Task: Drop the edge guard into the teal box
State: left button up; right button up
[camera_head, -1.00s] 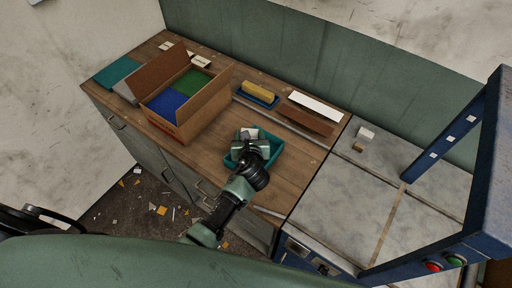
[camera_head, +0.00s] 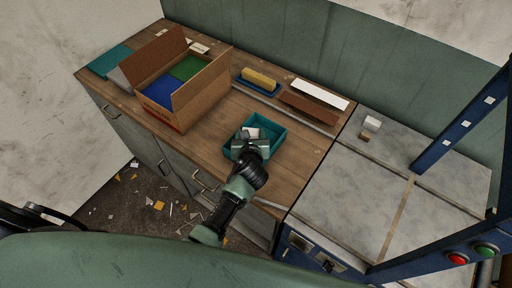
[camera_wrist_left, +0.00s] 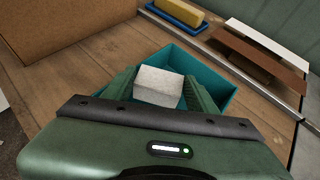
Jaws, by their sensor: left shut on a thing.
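My left gripper (camera_head: 250,139) is shut on a pale grey-white block (camera_head: 252,132), which I take to be the edge guard. In the left wrist view the block (camera_wrist_left: 158,86) sits between the two green fingers (camera_wrist_left: 160,92). The open teal box (camera_head: 281,135) stands on the wooden bench. The gripper and block are over its left part in the head view; the box (camera_wrist_left: 216,77) also shows behind the block in the wrist view. I cannot tell how far above its floor the block is. Part of the box is hidden by my gripper. My right gripper is not in view.
A cardboard box (camera_head: 205,97) with blue and green contents stands left on the bench (camera_head: 215,147). A yellow block (camera_head: 259,77) on a blue tray, a brown strip (camera_head: 307,107) and a white strip (camera_head: 319,94) lie behind the teal box. A blue-framed machine stands at right.

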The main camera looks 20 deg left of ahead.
pick_arm(q)
jog(key=o, duration=1.4)
jog(key=v, duration=0.7)
jog(key=shift+s+d+r, duration=0.1)
jog(key=shift+s+r, duration=0.1)
jog(key=shift+s, duration=0.15)
